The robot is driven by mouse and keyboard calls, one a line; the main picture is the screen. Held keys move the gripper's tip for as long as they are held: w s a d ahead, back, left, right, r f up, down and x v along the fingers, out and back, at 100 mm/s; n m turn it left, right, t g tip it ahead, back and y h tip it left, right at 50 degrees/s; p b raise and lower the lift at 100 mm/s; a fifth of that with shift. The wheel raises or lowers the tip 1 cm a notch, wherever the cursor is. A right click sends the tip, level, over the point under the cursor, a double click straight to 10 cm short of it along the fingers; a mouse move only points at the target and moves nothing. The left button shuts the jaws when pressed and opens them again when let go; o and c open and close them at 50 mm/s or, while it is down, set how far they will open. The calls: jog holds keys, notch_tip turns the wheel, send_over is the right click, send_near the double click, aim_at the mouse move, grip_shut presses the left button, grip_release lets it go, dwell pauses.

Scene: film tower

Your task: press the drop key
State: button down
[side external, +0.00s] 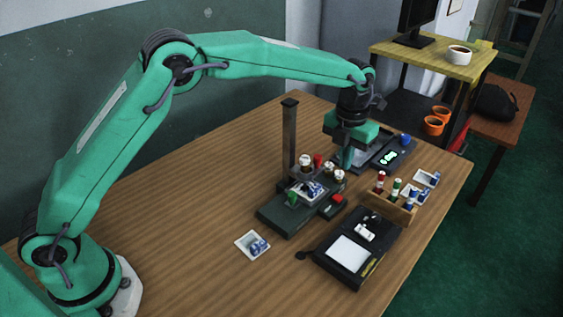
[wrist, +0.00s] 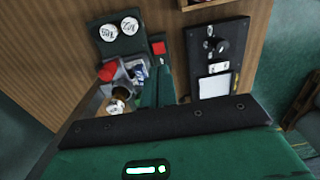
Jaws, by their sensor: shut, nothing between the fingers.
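The film tower has a dark green base (side external: 285,212) and an upright dark post (side external: 290,135). My gripper (side external: 348,160) is shut and empty, pointing down above and behind the tower's right side, apart from the red key. In the wrist view my green fingers (wrist: 152,88) are together, just below the red key in the picture.
Film cans (side external: 306,160) with white lids stand on the tower. A black device with a white panel (side external: 350,253) lies at the front right, beside a wooden rack of small bottles (side external: 390,203). The left of the table is clear.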

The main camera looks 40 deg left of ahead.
jog(key=shift+r, duration=1.6)
jog(key=s+a+r+n+t, duration=0.3)
jog(key=s+a+r+n, duration=1.1)
jog(key=n, duration=0.4)
jog(key=s+a+f+n+t, duration=0.1)
jog(key=s+a+f+n, duration=0.1)
jog(key=s+n, duration=0.7)
jog(key=s+a+f+n+t, duration=0.1)
jog(key=s+a+f+n, duration=0.2)
jog(key=s+n, duration=0.6)
jog(key=shift+s+a+f, duration=0.2)
jog(key=shift+s+a, duration=0.15)
